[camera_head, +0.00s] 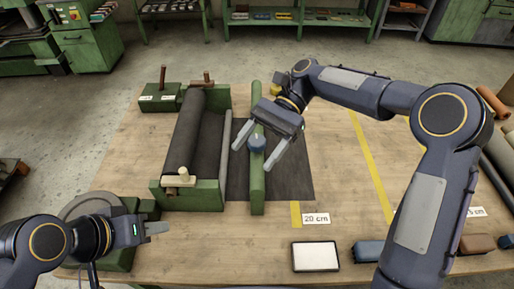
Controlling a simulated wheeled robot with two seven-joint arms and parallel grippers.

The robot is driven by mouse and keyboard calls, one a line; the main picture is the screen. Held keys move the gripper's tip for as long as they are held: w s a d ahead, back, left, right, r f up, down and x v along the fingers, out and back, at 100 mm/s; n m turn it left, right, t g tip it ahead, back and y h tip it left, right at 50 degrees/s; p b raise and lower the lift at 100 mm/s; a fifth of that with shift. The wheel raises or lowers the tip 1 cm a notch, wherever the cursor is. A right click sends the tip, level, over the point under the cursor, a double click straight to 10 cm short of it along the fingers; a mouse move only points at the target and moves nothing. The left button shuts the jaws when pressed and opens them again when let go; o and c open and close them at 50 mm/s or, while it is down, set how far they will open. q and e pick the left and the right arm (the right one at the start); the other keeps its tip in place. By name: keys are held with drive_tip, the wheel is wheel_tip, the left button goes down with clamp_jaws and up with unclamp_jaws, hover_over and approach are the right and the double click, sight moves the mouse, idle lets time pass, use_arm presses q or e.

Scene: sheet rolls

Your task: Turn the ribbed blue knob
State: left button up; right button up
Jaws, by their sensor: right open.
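The ribbed blue knob (257,144) sits on the long green bar (257,190) that crosses the dark sheet. My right gripper (254,160) is open above the bar, with one finger on each side of the knob. I cannot tell whether the fingers touch it. My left gripper (156,228) is at the lower left, well away from the knob, its fingers pointing right. Its fingers look close together, but I cannot tell whether they are shut.
A green roll stand (207,195) with a dark roll (190,125) stands left of the bar. The dark sheet (291,185) lies under the bar. A white tablet (316,257), a "20 cm" label (316,219) and blue blocks (368,250) lie along the front. A yellow strip (371,165) crosses the table.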

drive_tip(key=shift+f, duration=0.1)
drive_tip(key=w+d+f+n+t+h+b, duration=0.1)
drive_tip(key=w+d+f+n+t+h, duration=0.1)
drive_tip(key=w+d+f+t, duration=0.5)
drive_tip(key=w+d+f+n+t+h+b, duration=0.1)
drive_tip(key=w+d+f+t+h, duration=0.25)
drive_tip(key=f+t, duration=0.4)
drive_tip(key=n+t+y+b, duration=0.1)
drive_tip(key=n+t+y, duration=0.5)
drive_tip(key=n, duration=0.8)
approach(259, 141)
drive_tip(key=w, duration=0.1)
drive_tip(key=w+f+g, duration=0.1)
drive_tip(key=w+a+y, duration=0.1)
drive_tip(key=shift+f, duration=0.3)
drive_tip(key=shift+n+y, duration=0.25)
drive_tip(key=shift+n, duration=0.25)
drive_tip(key=b+x, duration=0.2)
drive_tip(key=x, duration=0.5)
drive_tip(key=shift+a+f, duration=0.1)
drive_tip(key=shift+a, duration=0.35)
